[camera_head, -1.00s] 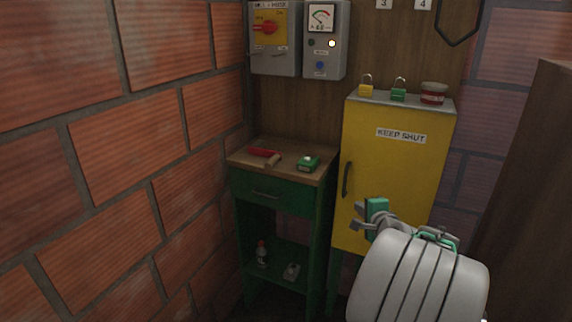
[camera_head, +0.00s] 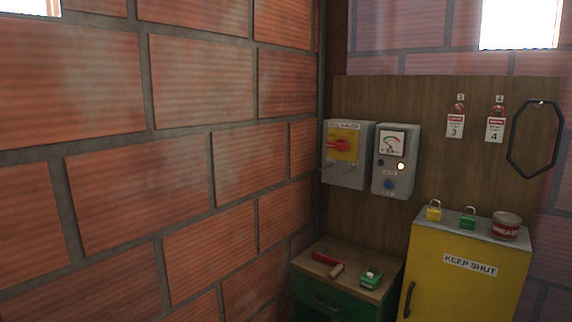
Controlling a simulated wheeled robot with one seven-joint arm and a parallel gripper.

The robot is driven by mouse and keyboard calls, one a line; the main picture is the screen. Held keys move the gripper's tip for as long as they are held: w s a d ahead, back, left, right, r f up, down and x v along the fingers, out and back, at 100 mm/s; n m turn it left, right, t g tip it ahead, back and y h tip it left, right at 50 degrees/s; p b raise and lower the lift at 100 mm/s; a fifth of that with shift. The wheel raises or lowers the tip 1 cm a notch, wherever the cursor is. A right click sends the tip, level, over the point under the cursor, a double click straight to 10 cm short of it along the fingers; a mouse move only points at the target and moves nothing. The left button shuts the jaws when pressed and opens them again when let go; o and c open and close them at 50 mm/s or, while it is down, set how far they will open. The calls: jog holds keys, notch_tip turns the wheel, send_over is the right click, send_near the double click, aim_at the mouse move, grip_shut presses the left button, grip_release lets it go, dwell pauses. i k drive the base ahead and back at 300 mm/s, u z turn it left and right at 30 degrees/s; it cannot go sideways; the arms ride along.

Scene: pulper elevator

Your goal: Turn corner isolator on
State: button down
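The isolator (camera_head: 346,155) is a grey box on the wooden board in the corner, with a yellow plate. Its red rotary handle (camera_head: 340,146) lies roughly horizontal across the plate. The lettering on it is too small to read surely. To its right is a grey meter box (camera_head: 393,162) with a dial, a lit pale lamp (camera_head: 401,166) and a blue button (camera_head: 389,184). My gripper is out of this view.
Below the isolator stands a green bench (camera_head: 345,268) with a red-handled tool (camera_head: 326,258) and a green device (camera_head: 371,278). A yellow cabinet (camera_head: 470,290) carries a yellow padlock (camera_head: 433,210), a green padlock (camera_head: 468,218) and a red tin (camera_head: 506,226). A brick wall (camera_head: 170,160) fills the left.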

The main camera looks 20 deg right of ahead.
aim_at(341, 144)
jog(key=u, duration=0.55)
jog(key=i, duration=1.15)
jog(key=z, duration=0.2)
